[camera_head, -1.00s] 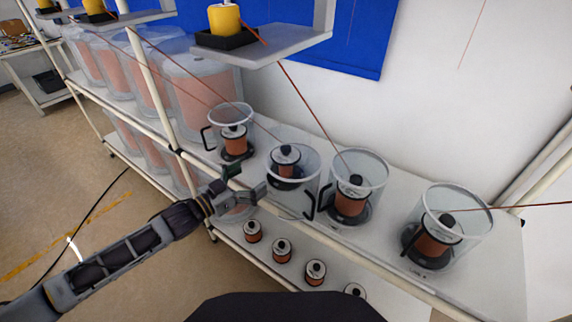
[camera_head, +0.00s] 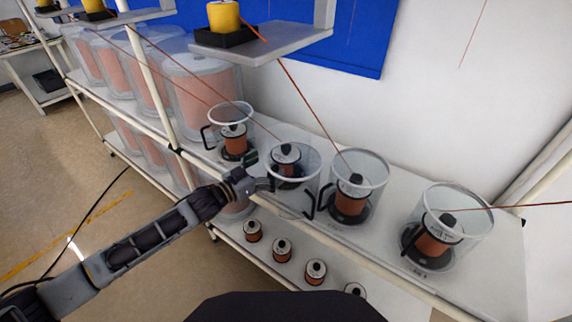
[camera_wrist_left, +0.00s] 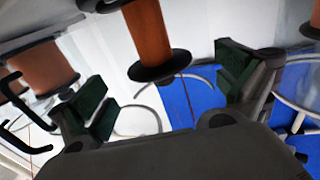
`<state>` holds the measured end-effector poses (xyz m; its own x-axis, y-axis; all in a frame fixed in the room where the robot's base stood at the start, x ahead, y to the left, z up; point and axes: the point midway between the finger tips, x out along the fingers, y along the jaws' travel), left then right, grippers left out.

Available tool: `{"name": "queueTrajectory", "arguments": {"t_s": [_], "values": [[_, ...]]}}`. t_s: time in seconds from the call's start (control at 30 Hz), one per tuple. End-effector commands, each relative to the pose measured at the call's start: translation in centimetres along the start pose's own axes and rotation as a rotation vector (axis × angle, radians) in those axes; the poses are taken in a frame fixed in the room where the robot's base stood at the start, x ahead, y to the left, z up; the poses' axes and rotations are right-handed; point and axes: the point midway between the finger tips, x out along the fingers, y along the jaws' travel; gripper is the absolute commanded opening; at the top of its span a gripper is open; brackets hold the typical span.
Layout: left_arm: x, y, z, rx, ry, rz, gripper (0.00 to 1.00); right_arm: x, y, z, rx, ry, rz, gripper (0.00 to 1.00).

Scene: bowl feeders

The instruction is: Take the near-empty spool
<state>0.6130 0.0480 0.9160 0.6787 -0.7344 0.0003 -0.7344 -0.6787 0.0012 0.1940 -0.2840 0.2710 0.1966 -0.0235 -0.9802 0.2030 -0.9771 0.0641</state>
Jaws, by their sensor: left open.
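In the head view the near-empty spool (camera_head: 286,157), dark with little copper showing, sits in the second clear pot (camera_head: 307,192) from the left on the shelf. My left gripper (camera_head: 262,172) is open beside this pot, on its near left side, and holds nothing that I can see. In the left wrist view the open left gripper (camera_wrist_left: 165,92) spreads its two dark green pads. A copper-wound spool (camera_wrist_left: 148,32) shows beyond the pads; I cannot tell which spool it is. My right gripper is not in view.
Other clear pots with fuller copper spools stand left (camera_head: 234,138) and right (camera_head: 350,200) (camera_head: 434,243). Black pot handles (camera_head: 308,205) stick out nearby. Thin wires run down from above. Several small spools (camera_head: 281,251) stand on the lower shelf. A rack post (camera_head: 150,85) rises at left.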

Motion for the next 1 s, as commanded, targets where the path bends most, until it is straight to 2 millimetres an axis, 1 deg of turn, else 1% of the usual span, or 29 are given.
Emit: {"name": "queueTrajectory", "arguments": {"t_s": [0.1,0.2,0.73,0.87,1.0], "values": [[1.1,0.0,-0.1,0.001,0.002,0.0,1.0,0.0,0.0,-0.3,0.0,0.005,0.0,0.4],[1.6,0.0,0.0,0.0,0.0,0.0,1.0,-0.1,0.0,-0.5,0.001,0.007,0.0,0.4],[2.1,0.1,0.0,0.001,0.0,0.0,1.0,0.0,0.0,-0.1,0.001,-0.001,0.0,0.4],[2.7,0.1,0.1,0.0,0.001,0.0,1.0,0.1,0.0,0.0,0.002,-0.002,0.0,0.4],[3.8,0.3,0.2,0.001,0.001,0.0,1.0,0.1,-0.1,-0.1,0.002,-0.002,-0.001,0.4]]}}
